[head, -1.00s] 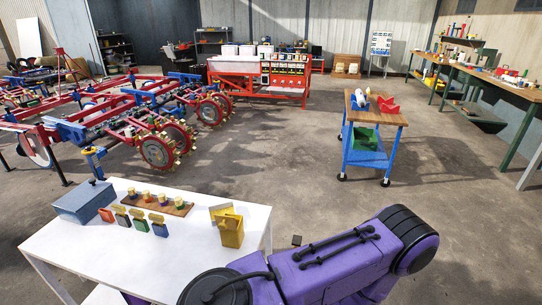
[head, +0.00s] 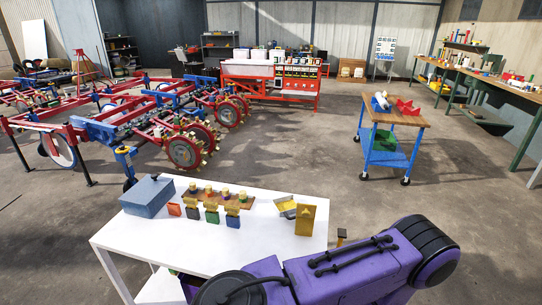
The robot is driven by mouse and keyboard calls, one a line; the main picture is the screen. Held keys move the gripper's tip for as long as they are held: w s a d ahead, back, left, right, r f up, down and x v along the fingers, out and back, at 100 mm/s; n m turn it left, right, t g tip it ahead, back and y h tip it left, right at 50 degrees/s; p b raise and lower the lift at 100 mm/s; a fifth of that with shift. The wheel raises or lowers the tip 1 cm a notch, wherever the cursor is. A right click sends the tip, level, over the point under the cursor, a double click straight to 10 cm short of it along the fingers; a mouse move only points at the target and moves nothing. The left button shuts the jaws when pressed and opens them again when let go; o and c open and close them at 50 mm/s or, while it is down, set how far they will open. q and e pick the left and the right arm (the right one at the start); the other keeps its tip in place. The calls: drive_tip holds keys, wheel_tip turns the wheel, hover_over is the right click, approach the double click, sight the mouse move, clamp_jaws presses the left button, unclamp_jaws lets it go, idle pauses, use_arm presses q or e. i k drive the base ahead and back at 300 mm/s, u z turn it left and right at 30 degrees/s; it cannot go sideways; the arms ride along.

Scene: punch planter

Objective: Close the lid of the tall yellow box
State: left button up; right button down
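The tall yellow box (head: 305,222) stands upright on the white table (head: 262,247), near its right end. A flat piece with a pale inner face and a yellow edge shows just left of and behind the box top; it looks like the lid standing open, but the small size makes this hard to tell. My purple arm comes in from the bottom and extends to the right, in front of the table. Neither gripper shows, and no gripper is seen touching the box.
A blue-grey box (head: 147,197) stands at the table's left end. Small coloured boxes, including a green one (head: 212,216), stand before a wooden board (head: 236,203) with pegs. A blue cart (head: 386,158) stands back right. Red machinery (head: 130,120) fills the left. Open floor lies between.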

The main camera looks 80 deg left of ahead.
sight(306, 211)
drive_tip(key=u, duration=1.5)
